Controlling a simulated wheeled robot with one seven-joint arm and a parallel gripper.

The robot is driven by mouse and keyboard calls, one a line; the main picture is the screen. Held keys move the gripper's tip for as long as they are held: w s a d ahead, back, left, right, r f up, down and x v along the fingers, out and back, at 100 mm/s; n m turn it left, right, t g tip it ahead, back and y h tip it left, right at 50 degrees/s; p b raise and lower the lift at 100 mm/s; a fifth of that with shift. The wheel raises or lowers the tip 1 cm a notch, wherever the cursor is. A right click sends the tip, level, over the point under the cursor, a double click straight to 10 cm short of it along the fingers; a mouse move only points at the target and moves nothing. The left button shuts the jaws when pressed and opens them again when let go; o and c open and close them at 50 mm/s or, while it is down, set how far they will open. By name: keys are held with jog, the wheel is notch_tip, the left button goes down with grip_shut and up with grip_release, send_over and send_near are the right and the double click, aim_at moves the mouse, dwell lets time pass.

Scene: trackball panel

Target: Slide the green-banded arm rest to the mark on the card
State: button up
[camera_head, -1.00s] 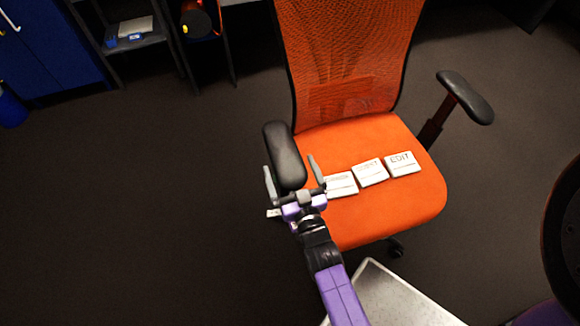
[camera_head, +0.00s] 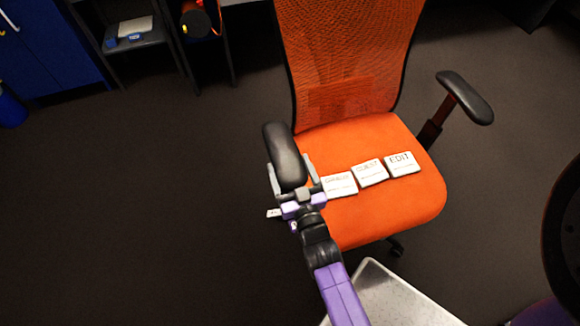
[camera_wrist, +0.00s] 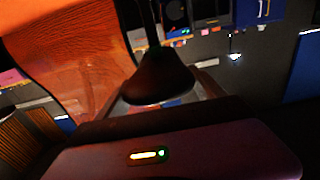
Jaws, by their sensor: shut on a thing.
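The black arm rest (camera_head: 281,145) on the chair's left side reaches toward me, and it shows as a dark pad in the wrist view (camera_wrist: 158,82). A small white piece (camera_head: 273,213), possibly the card, sticks out left of my gripper. I cannot make out a mark on it.
The orange chair seat (camera_head: 385,205) carries three white labelled blocks, CANCEL-like (camera_head: 339,185), another (camera_head: 370,172) and EDIT (camera_head: 402,163). The other arm rest (camera_head: 466,97) is at right. A pale speckled surface (camera_head: 395,297) lies near my arm. Floor at left is clear.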

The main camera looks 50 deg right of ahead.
notch_tip(320, 180, up, 7)
jog(key=p, duration=0.3)
jog(key=shift+f+p, duration=0.1)
jog(key=shift+p, duration=0.2)
jog(key=o, duration=2.1)
jog(key=shift+s+a+f, duration=0.1)
jog(key=shift+a+f, duration=0.05)
jog(key=shift+f, duration=0.05)
jog(key=v, duration=0.7)
jog(key=shift+s+a+r+b, duration=0.1)
jog(key=shift+s+b, duration=0.15)
jog(key=shift+b, duration=0.15)
jog(key=shift+s, duration=0.1)
